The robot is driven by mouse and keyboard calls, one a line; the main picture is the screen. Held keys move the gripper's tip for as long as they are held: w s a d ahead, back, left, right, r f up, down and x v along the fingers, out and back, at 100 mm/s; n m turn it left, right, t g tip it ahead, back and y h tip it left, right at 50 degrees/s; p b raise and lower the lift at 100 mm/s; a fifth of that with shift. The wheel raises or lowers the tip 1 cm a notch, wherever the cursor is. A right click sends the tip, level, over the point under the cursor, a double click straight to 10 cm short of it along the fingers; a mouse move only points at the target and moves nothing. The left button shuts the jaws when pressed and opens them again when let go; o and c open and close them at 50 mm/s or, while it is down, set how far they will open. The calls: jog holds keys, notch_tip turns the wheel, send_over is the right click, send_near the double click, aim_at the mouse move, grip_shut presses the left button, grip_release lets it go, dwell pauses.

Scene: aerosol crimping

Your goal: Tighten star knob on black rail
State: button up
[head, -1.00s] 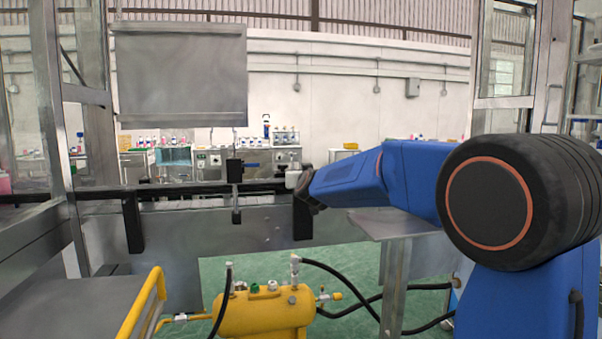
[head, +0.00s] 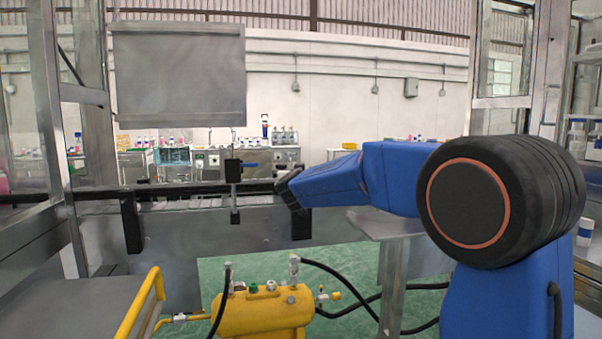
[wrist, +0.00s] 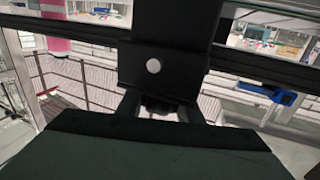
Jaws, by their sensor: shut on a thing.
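The black rail (head: 100,191) runs level across the head view, and it also crosses the upper wrist view (wrist: 70,32). In the wrist view a black block (wrist: 185,45) with a pale round spot stands upright across the rail. Just below it, my gripper (wrist: 158,108) has its two fingers on either side of a small dark knob (wrist: 158,104), shut on it. The knob's star shape is too dark to make out. In the head view my dark wrist end is at the rail, right of a black clamp (head: 232,171); the fingers and knob are hidden there.
Black brackets (head: 131,221) hang below the rail, one near my wrist (head: 302,224). A grey panel (head: 180,75) hangs above. A yellow compressor (head: 262,312) with black hoses stands on the green floor. A metal stand (head: 393,280) is beneath my arm.

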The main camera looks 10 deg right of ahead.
jog(key=shift+s+d+m+g+h, duration=0.25)
jog(key=shift+d+m+g+h, duration=0.1)
jog(key=shift+m+g+h, duration=1.1)
jog(key=shift+s+d+m+g+h, duration=0.35)
jog(key=shift+m+g+h, duration=0.7)
jog(key=shift+h, duration=0.75)
jog(key=shift+s+d+m+g+h, duration=0.2)
jog(key=shift+d+m+g+h, duration=0.2)
jog(key=shift+m+g+h, duration=0.95)
jog(key=shift+h, duration=0.3)
jog(key=o, duration=1)
jog(key=shift+o, duration=0.2)
jog(key=v, duration=1.7)
jog(key=shift+s+f, duration=0.2)
